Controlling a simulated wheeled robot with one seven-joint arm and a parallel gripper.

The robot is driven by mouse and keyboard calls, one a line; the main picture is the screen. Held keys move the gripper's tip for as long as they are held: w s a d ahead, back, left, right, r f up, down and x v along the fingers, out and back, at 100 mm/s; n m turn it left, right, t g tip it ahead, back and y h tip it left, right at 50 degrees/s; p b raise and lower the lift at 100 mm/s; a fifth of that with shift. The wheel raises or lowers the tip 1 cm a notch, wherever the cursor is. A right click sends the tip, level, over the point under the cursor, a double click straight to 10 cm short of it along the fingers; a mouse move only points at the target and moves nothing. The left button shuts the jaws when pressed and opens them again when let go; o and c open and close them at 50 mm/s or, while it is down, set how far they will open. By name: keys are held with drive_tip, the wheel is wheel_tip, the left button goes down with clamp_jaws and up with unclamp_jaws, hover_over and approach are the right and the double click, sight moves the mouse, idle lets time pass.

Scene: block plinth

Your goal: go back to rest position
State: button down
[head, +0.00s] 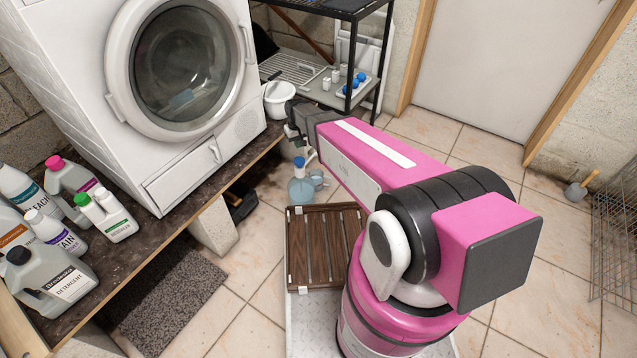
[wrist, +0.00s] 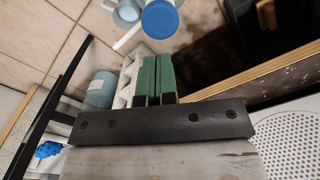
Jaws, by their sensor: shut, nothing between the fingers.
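My gripper (wrist: 159,62) shows in the wrist view with its two green fingers side by side, shut and empty. In the head view the dark end of my pink arm (head: 300,130) is beside the front right corner of the washing machine (head: 215,140), close to a white bowl (head: 279,98). The fingers cannot be made out there. My arm is stretched forward, away from my body.
Bottles (head: 72,280) stand on the dark worktop (head: 170,240) at left. A blue-capped bottle (head: 300,183) and a mug (head: 318,179) are on the tiled floor. A black shelf rack (head: 345,95) stands behind. A wire basket (head: 615,230) is at right. Tiles before the door are clear.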

drive_tip(key=shift+d+r, duration=0.1)
drive_tip(key=shift+r, duration=0.1)
drive_tip(key=s+d+r+m, duration=0.4)
drive_tip(key=s+d+r, duration=1)
drive_tip(key=s+d, duration=0.4)
drive_tip(key=shift+s+d+r, duration=0.15)
drive_tip(key=shift+s+d, duration=0.15)
drive_tip(key=shift+d, duration=0.15)
